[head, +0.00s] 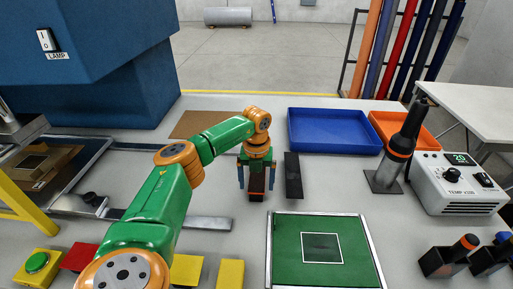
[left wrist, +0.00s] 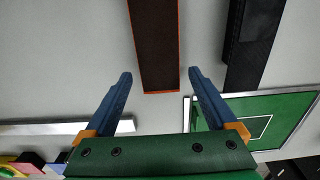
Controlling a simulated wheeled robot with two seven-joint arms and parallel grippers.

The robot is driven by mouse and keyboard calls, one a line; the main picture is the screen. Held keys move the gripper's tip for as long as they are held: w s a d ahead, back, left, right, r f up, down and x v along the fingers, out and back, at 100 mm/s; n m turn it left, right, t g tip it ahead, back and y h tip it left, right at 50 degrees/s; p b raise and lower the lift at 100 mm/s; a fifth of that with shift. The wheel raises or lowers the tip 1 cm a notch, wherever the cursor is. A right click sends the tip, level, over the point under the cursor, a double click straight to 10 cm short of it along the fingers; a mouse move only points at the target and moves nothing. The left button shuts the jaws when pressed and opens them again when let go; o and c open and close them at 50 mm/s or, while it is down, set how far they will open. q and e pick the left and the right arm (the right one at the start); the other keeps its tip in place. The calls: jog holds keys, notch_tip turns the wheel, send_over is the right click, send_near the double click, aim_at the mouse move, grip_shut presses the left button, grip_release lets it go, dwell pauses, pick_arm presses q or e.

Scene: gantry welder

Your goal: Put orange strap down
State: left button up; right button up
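The orange strap (left wrist: 155,45) is a dark brown strip with thin orange edges in the left wrist view. It lies between and beyond my blue fingertips, with a gap on each side. In the head view the strap (head: 256,184) shows only partly, below my left gripper (head: 256,182); the rest is hidden by the gripper. My left gripper, also in the left wrist view (left wrist: 160,78), is open, pointing down over the table. The strap seems to lie on the table, but I cannot tell whether it touches. My right gripper is not in view.
A black strip (head: 293,176) lies just right of my left gripper. The green mat (head: 290,262) in a metal frame is in front. A blue tray (head: 333,148) and an orange tray (head: 425,140) stand behind, near an iron in its stand (head: 385,182) and a temperature unit (head: 455,190).

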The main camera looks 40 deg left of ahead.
pick_arm(q)
jog(key=shift+o, duration=0.5)
notch_tip(320, 180, up, 7)
jog(key=shift+d+r+b, duration=0.1)
jog(key=shift+r+b, duration=0.1)
jog(key=shift+b, duration=0.95)
jog(key=shift+s+d+r, duration=0.15)
jog(key=shift+d, duration=0.15)
jog(key=f, duration=0.2)
jog(key=f+p, duration=0.1)
jog(key=f, duration=0.1)
jog(key=f+p, duration=0.1)
jog(key=f, duration=0.1)
jog(key=shift+a+f, duration=0.25)
jog(key=shift+a, duration=0.1)
jog(key=shift+f, duration=0.35)
jog(key=shift+f, duration=0.25)
